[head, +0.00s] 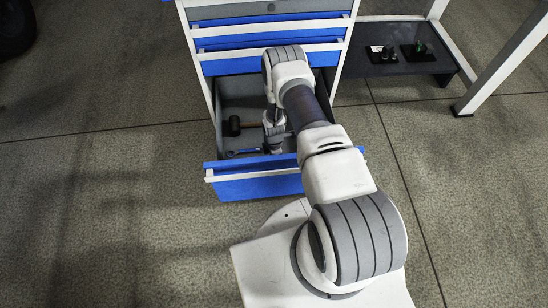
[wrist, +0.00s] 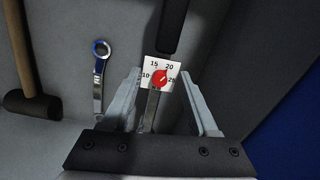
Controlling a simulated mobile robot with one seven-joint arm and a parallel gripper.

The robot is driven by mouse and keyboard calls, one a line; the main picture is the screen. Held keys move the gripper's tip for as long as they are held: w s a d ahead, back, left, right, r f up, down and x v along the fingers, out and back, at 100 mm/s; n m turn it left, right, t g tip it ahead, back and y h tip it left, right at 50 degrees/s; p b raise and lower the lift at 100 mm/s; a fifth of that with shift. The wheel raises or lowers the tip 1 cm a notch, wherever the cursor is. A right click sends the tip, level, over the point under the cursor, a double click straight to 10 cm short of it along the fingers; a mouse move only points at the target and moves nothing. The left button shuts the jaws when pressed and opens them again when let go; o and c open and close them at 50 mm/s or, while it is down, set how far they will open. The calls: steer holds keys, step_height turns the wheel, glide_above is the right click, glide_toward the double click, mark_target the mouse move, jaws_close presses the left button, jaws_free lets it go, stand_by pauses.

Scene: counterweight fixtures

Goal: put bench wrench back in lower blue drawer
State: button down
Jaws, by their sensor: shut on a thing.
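The lower blue drawer (head: 255,187) is pulled open at the foot of the cabinet. My gripper (wrist: 160,78) is down inside it, its fingers on either side of a long tool with a white dial plate, a red pointer knob, a silver shaft and a dark handle. I take this for the bench wrench (wrist: 168,32); it is shut between the fingers. Whether it touches the drawer floor I cannot tell. In the head view my gripper (head: 273,146) is partly hidden by my arm. A small chrome wrench (wrist: 99,75) lies beside it on the drawer floor.
A mallet (wrist: 30,104) with a wooden handle lies farther left in the wrist view; its dark head (head: 234,126) shows in the head view. The drawers (head: 265,35) above overhang the back. A low dark shelf (head: 400,66) with small parts stands right of the cabinet.

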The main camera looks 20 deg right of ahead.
steer(key=shift+f, duration=1.15)
steer(key=shift+c, duration=0.5)
jaws_free()
step_height(320, 180, up, 17)
steer(key=p, duration=0.6)
steer(key=shift+w+r, duration=0.15)
steer(key=shift+r, duration=0.05)
